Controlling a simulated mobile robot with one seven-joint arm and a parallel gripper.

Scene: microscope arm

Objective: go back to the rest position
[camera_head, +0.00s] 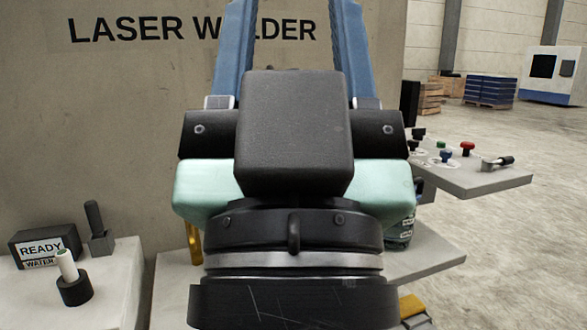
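My gripper (294,25) fills the middle of the head view, seen from behind. Its two blue fingers stand wide apart at the ends of a black crossbar and run up out of the frame. The fingertips are cut off at the top. Nothing shows between the visible parts of the fingers, only the wall behind. A black block, a mint-green body and a dark round wrist with a silver ring sit below them. The rest position itself is not marked in view.
A beige machine wall (110,110) lettered LASER WELDER stands behind. At lower left are a READY sign (42,248) and a white-topped knob (70,278). At right, a grey control panel (470,180) carries several buttons. A dark bottle (400,232) is partly hidden by my gripper. Open floor lies right.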

